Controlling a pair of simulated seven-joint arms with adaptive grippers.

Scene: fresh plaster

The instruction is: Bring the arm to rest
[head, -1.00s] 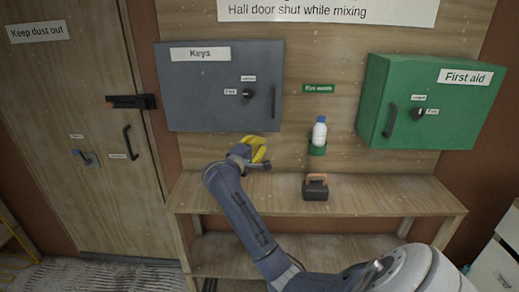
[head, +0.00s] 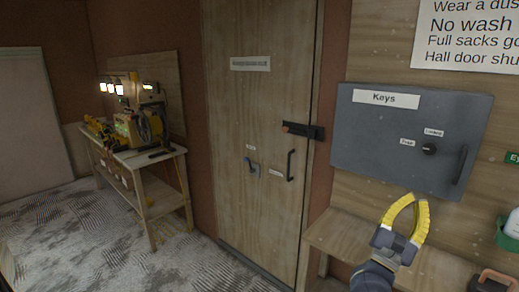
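My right gripper (head: 416,199), with yellow fingers on a dark wrist, is at the lower right of the head view. It appears in front of the wooden bench and just below the grey Keys cabinet (head: 395,150). Its fingers arch up and come together at the tips, with a gap lower down and nothing between them. I cannot tell whether it touches the cabinet. My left gripper is out of view.
A wooden bench (head: 345,237) runs below the closed cabinet. A shut door (head: 255,130) with a handle stands left of it. A workbench (head: 165,163) with equipment stands further left. Carpeted floor (head: 100,245) is open. A dark box with an orange handle (head: 497,279) is at lower right.

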